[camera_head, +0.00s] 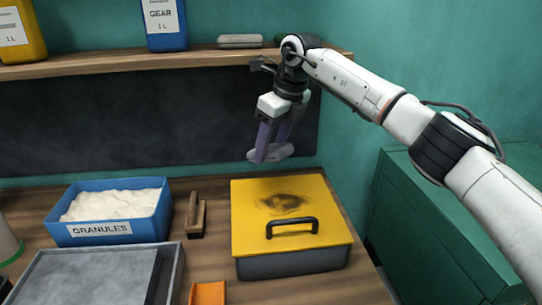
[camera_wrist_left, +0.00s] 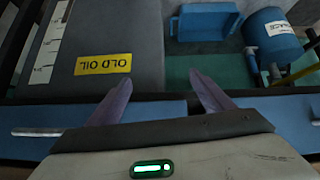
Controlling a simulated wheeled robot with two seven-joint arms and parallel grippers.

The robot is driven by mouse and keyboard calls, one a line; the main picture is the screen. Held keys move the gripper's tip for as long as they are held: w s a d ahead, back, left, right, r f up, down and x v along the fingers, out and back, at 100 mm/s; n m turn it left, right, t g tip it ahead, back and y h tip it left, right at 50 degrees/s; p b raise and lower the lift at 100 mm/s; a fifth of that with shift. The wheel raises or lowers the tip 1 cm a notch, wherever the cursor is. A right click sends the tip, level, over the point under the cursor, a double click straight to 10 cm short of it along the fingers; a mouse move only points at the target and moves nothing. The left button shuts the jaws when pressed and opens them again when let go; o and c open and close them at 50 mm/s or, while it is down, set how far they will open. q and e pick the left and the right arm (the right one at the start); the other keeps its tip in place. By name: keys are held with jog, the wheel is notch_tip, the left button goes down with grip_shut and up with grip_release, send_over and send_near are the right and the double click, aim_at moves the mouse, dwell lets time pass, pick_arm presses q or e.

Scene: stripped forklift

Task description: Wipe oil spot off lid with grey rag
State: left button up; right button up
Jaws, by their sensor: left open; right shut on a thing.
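A yellow lid (camera_head: 247,220) with a black handle (camera_head: 292,226) covers a dark box on the bench. A dark brown oil spot (camera_head: 283,204) lies on the lid behind the handle. My right gripper (camera_head: 269,152) points down above the back of the lid, shut on the grey rag (camera_head: 283,153). The rag is small, bunched at the fingertips and apart from the lid. My left gripper (camera_wrist_left: 162,82) shows only in the left wrist view, open with nothing between its fingers.
A blue granules bin (camera_head: 120,229), a brush-like wooden tool (camera_head: 196,215), a grey tray (camera_head: 90,275) and an orange piece (camera_head: 208,293) occupy the bench to the left. The shelf (camera_head: 120,64) hangs behind. The left wrist view shows an "OLD OIL" container (camera_wrist_left: 152,35) and a blue tank (camera_wrist_left: 272,38).

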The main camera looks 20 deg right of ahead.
jog(key=shift+r, duration=0.45)
jog(key=shift+r, duration=1.45)
jog(key=shift+s, duration=0.1)
